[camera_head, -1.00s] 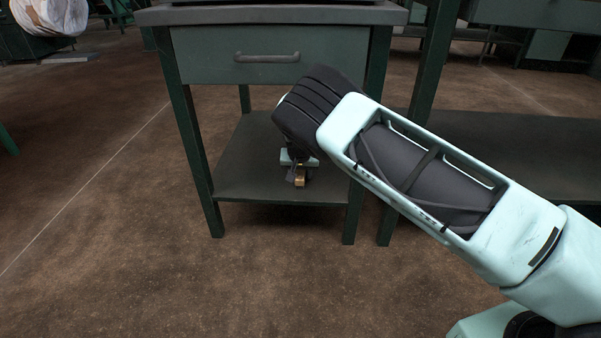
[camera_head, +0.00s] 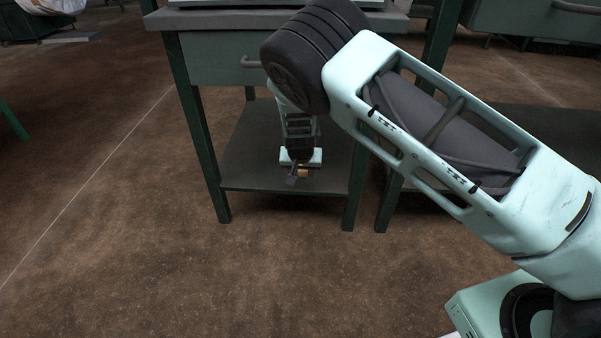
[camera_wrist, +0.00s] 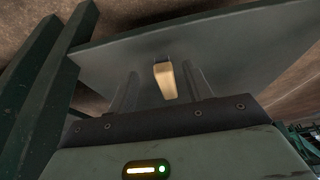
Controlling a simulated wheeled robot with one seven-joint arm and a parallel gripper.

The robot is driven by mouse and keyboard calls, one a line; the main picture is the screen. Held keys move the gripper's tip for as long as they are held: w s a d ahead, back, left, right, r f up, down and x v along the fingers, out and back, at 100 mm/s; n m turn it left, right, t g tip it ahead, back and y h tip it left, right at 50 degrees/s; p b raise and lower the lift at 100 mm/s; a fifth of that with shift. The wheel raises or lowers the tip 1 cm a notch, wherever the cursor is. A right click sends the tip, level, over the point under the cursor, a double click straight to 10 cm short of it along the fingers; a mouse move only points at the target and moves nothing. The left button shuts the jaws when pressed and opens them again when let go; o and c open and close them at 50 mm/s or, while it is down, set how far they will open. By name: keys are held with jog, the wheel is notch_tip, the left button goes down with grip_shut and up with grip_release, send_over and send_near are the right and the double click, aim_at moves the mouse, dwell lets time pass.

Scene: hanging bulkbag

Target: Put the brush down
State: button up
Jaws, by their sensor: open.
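The brush (camera_wrist: 165,80) shows in the wrist view as a tan block with a dark far end, over the grey lower shelf (camera_wrist: 240,60). It lies between the two fingers of my gripper (camera_wrist: 161,88), with a visible gap on each side. The fingers are apart and not closed on it. In the head view the brush (camera_head: 303,173) is a small tan patch just below my gripper (camera_head: 296,176), near the front edge of the lower shelf (camera_head: 250,150). The brush appears to be at the shelf surface, but its contact with it is not clear.
The shelf belongs to a dark green table with a drawer (camera_head: 215,65) above my gripper. Table legs (camera_head: 205,150) stand at the sides. Another workbench (camera_head: 540,130) is to the right. The brown floor (camera_head: 150,240) in front and to the left is clear.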

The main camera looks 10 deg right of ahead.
jog(key=s+a+r+n+g+y+p, duration=0.15)
jog(key=s+a+r, duration=0.35)
jog(key=s+r, duration=0.5)
jog(key=s+a+r+n+g+y, duration=0.25)
jog(key=s+a+r, duration=0.25)
jog(key=s+r, duration=0.55)
jog(key=s+d+r+n, duration=0.2)
jog(key=s+r, duration=0.1)
jog(key=s, duration=0.4)
jog(key=s+d+r+n+h, duration=0.1)
jog(key=s+d+r+n, duration=0.1)
jog(key=s, duration=0.5)
jog(key=s+d+r+n+h, duration=0.1)
jog(key=s+d+r+n, duration=0.2)
jog(key=s, duration=0.5)
jog(key=shift+d+r, duration=0.25)
jog(key=shift+r, duration=0.3)
jog(key=shift+w, duration=0.1)
notch_tip(320, 180, up, 44)
jog(key=p, duration=4.4)
